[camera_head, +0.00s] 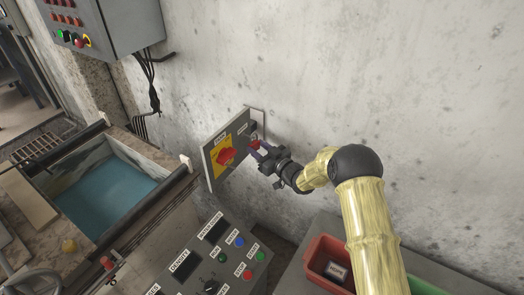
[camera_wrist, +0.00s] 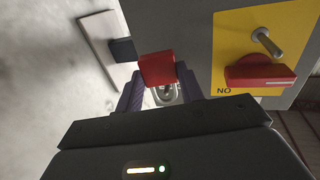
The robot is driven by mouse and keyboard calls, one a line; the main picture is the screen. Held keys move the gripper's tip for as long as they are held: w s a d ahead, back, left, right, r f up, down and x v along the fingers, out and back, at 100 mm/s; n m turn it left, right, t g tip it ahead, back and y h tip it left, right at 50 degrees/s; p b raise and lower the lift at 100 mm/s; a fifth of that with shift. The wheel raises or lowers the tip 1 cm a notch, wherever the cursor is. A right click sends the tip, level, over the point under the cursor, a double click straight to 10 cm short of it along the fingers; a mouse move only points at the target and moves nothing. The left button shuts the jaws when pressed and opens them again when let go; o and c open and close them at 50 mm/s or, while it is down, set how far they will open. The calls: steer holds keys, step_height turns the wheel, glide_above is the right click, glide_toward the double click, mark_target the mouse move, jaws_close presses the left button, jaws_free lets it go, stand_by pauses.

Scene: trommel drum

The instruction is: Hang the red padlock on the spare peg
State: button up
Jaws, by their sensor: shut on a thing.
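My gripper (camera_head: 259,152) is shut on the red padlock (camera_wrist: 157,69), in front of the grey wall panel (camera_head: 209,165). In the wrist view the padlock's red body sits between the purple fingers, and its shiny shackle (camera_wrist: 168,94) shows below the body. The padlock also shows as a small red patch in the head view (camera_head: 254,143). A dark block (camera_wrist: 123,50), possibly the spare peg, is just left of the padlock in the wrist view. I cannot tell whether they touch. The shackle appears to hang on nothing, though part of it is hidden.
The panel's yellow plate (camera_wrist: 232,42) carries a red rotary switch (camera_wrist: 262,71) and a metal pin (camera_wrist: 267,42), right of the padlock in the wrist view. A control console (camera_head: 190,270) stands below. A red bin (camera_head: 318,272) is at lower right. The wall to the right is bare.

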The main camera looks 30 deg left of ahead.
steer(key=shift+a, duration=0.45)
steer(key=shift+w+a+f+b, duration=0.1)
steer(key=shift+a+f+b, duration=0.3)
steer(key=shift+a+b, duration=0.35)
steer(key=shift+d, duration=0.1)
steer(key=o, duration=1.2)
steer(key=v, duration=1.7)
steer(key=shift+d+p, duration=0.2)
steer(key=shift+p, duration=0.2)
